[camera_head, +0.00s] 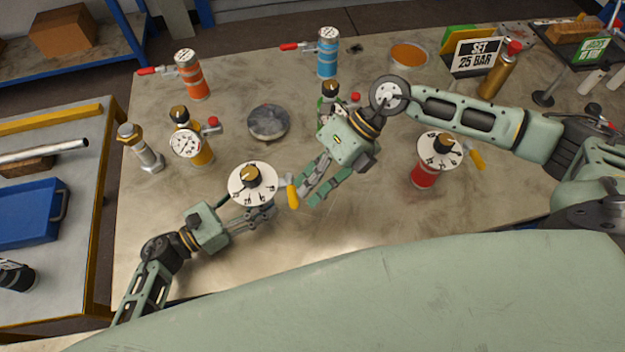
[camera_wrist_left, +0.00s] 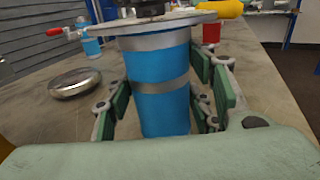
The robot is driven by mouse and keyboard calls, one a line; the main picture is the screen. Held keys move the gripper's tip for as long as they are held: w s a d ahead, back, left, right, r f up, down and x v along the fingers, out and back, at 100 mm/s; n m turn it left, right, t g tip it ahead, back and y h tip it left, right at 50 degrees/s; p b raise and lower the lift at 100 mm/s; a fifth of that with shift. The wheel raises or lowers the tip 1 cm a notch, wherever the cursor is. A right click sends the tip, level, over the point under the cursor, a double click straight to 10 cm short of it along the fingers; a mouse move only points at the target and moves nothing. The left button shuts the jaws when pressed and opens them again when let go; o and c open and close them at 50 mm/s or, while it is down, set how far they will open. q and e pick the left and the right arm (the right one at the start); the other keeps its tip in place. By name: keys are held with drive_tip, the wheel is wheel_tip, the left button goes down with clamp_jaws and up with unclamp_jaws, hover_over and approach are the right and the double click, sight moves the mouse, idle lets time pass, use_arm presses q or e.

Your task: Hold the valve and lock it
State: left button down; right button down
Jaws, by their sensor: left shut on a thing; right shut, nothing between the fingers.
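A blue vessel (camera_wrist_left: 160,90) with grey bands stands upright between the left gripper's fingers. In the head view its white dial (camera_head: 243,194), with a dark and gold knob on top, hides the body. A yellow valve handle (camera_head: 292,197) sticks out at the dial's right and also shows in the wrist view (camera_wrist_left: 231,8). My left gripper (camera_head: 266,212) is shut on the blue vessel below the dial. My right gripper (camera_head: 318,186) is shut and empty, just right of and above the yellow handle; I cannot tell whether they touch.
A red vessel (camera_head: 424,176) with a similar dial and yellow handle stands right. A gauge vessel (camera_head: 186,144), a round metal disc (camera_head: 268,122) and a brass-topped fitting (camera_head: 141,148) are behind left. Signs reading "SET 25 BAR" (camera_head: 476,54) and green (camera_head: 592,50) stand far right.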

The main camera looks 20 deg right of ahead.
use_arm(q)
drive_tip(key=shift+d+r, duration=0.1)
drive_tip(key=shift+d, duration=0.2)
use_arm(e)
drive_tip(key=shift+s+a+f, duration=0.1)
drive_tip(key=shift+s+a, duration=0.35)
drive_tip(key=shift+s, duration=0.1)
use_arm(q)
drive_tip(key=shift+s, duration=0.1)
use_arm(e)
drive_tip(key=shift+w, duration=0.1)
use_arm(q)
drive_tip(key=shift+a, duration=0.25)
use_arm(e)
drive_tip(key=s+v, duration=0.2)
drive_tip(key=v, duration=1.2)
drive_tip(key=shift+d, duration=0.4)
drive_tip(key=shift+s, duration=0.15)
idle(0.5)
use_arm(q)
drive_tip(key=c, duration=0.7)
unclamp_jaws()
drive_tip(key=shift+c, duration=0.2)
drive_tip(key=shift+a, duration=0.1)
drive_tip(key=v, duration=1.1)
drive_tip(key=shift+a, duration=0.4)
